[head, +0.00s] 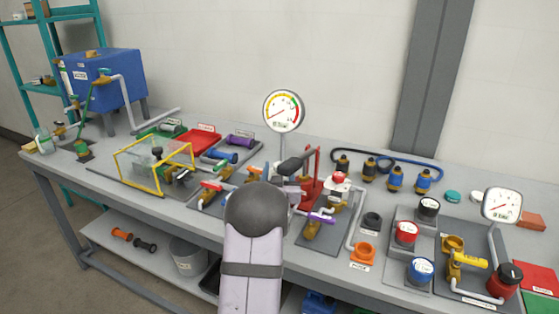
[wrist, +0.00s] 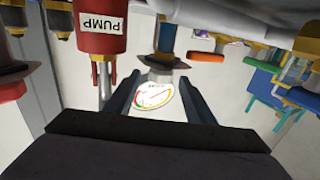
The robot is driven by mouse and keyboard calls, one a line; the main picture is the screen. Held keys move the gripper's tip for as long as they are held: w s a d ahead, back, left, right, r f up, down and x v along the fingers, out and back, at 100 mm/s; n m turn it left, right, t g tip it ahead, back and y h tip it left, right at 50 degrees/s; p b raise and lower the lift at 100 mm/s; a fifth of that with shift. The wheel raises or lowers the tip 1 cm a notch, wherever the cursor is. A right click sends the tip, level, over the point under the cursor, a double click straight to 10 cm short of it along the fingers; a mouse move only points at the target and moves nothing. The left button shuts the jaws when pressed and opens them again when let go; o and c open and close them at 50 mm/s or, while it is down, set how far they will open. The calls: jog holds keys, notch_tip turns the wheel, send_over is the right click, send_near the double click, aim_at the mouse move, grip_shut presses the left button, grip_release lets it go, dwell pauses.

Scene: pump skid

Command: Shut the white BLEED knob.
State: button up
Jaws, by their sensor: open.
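I cannot make out a white knob marked BLEED for certain in either view. A white-bodied fitting with a red top (head: 339,180) stands right of the red pump (head: 310,187); its lettering is too small to read. My gripper (wrist: 160,85) is open and empty in the wrist view, its two dark fingers apart. Between them a round dial gauge (wrist: 154,96) shows in the background. The red pump (wrist: 100,30), with an upside-down PUMP label, is close beside the left finger. In the head view my forearm and wrist hide part of the bench middle.
A large gauge (head: 284,111) stands behind the pump. Black (head: 428,208), red (head: 405,232) and blue (head: 421,269) knobs sit on the right panel near a yellow-handled valve (head: 467,260). A yellow frame (head: 155,167) and blue tank (head: 104,78) are at left.

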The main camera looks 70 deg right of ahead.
jog(key=p+x, duration=0.1)
jog(key=x, duration=0.5)
jog(key=shift+w+d, duration=0.15)
jog(key=shift+d, duration=0.05)
jog(key=c, duration=1)
